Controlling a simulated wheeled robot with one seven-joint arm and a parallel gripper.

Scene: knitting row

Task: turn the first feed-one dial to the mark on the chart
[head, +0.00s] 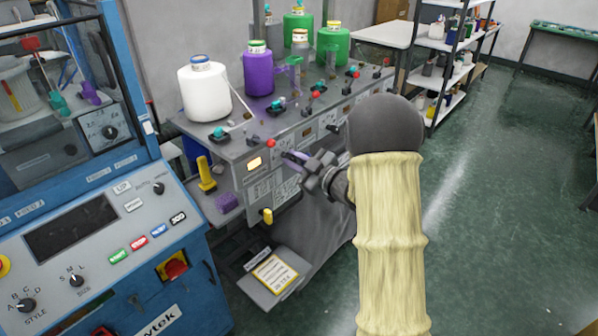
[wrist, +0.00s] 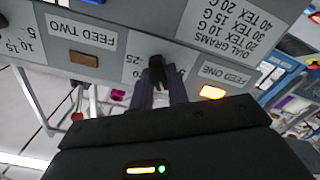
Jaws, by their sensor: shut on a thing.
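In the wrist view, which is upside down, a small black dial (wrist: 156,66) stands on the grey panel beside the FEED ONE label (wrist: 225,73). Scale numbers such as 20 and 25 show next to it. My gripper (wrist: 158,84) is shut on this dial. In the head view my gripper (head: 296,162) is at the front of the grey yarn stand, and the dial is hidden behind the fingers. The chart (wrist: 243,28), headed DIAL GRAMS, lists TEX and G values on the panel. The dial's pointer direction cannot be made out.
An amber lamp (head: 255,163) is lit left of my gripper. White (head: 205,95) and purple (head: 258,74) yarn cones stand above. The blue machine (head: 150,250) is at the left. Green floor is open at the right.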

